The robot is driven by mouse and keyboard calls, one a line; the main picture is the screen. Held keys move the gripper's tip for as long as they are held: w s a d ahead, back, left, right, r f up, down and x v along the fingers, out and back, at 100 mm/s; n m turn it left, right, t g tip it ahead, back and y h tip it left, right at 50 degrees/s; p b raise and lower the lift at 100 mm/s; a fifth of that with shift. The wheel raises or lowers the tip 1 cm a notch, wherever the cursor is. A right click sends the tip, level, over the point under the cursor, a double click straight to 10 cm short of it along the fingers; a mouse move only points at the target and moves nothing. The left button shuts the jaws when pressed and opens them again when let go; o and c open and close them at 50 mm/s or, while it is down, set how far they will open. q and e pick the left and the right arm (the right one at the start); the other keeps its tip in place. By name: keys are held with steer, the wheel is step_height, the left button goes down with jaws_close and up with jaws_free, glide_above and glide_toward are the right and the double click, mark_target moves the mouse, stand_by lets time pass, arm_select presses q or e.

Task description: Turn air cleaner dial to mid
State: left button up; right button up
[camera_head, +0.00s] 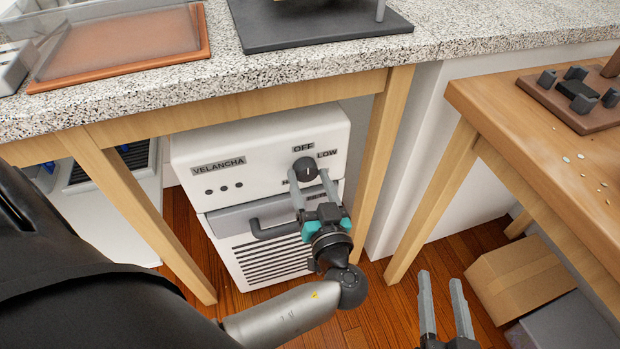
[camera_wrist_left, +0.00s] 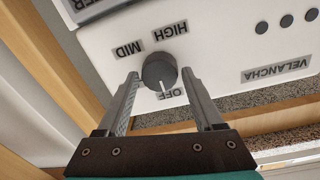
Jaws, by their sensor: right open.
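The white air cleaner (camera_head: 215,150) stands under the stone counter, with a round black dial (camera_head: 305,169) on its upper front. The dial also shows in the left wrist view (camera_wrist_left: 159,69); its white mark points to the OFF label (camera_wrist_left: 171,95). The MID label (camera_wrist_left: 128,48) and HIGH label (camera_wrist_left: 170,31) are visible there; LOW (camera_head: 327,154) shows in the head view. My left gripper (camera_head: 312,187) is open in front of the dial, its fingertips toward either side; contact cannot be told. My right gripper (camera_head: 440,285) is open and empty at lower right.
A grey handle (camera_head: 272,230) juts from the air cleaner's front below the dial. Wooden table legs (camera_head: 383,145) flank the cleaner. A wooden table (camera_head: 560,150) and a cardboard box (camera_head: 520,278) are at right.

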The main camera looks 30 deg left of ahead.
arm_select(q)
steer(key=c, duration=1)
